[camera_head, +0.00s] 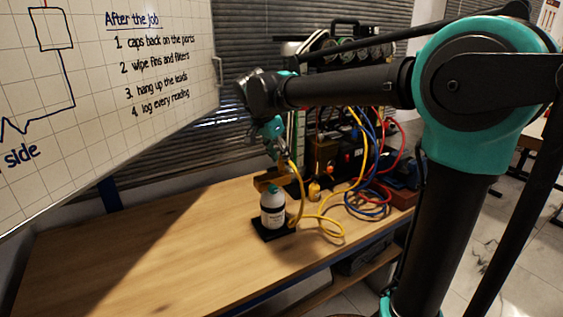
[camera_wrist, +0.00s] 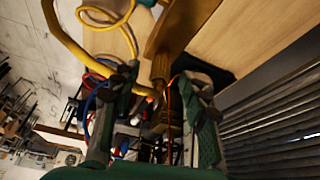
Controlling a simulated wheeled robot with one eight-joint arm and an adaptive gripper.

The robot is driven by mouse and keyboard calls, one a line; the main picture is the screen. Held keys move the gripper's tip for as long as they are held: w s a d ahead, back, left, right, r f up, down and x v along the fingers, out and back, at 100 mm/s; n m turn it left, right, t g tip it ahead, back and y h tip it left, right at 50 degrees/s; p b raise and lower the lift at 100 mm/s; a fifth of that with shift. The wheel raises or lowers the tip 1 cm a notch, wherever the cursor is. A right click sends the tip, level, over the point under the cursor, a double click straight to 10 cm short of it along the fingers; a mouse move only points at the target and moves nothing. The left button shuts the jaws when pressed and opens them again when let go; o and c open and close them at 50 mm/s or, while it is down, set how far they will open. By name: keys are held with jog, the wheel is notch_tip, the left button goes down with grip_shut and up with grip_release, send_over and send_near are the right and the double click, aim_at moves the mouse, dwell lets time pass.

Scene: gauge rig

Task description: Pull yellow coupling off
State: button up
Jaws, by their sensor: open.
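The yellow hose (camera_wrist: 72,45) curves in at the upper left of the wrist view and runs to a brass-coloured coupling (camera_wrist: 158,118). This coupling stands between the two fingers of my gripper (camera_wrist: 160,84), which is open, with gaps showing on both sides. A broad brass or wooden-looking bar (camera_wrist: 182,22) rises above the coupling. In the head view my gripper (camera_head: 277,143) is over the brown block (camera_head: 268,180) at the back of the bench, and the yellow hose (camera_head: 299,186) hangs down beside it. My gripper hides the coupling there.
A white bottle (camera_head: 272,210) with a teal cap stands on a black tray (camera_head: 262,234), just in front of the block. Blue, red and yellow hoses (camera_head: 368,208) lie looped to the right, near the rig. The wooden bench (camera_head: 150,255) is clear on the left.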

jog(key=shift+x, duration=0.85)
grip_shut()
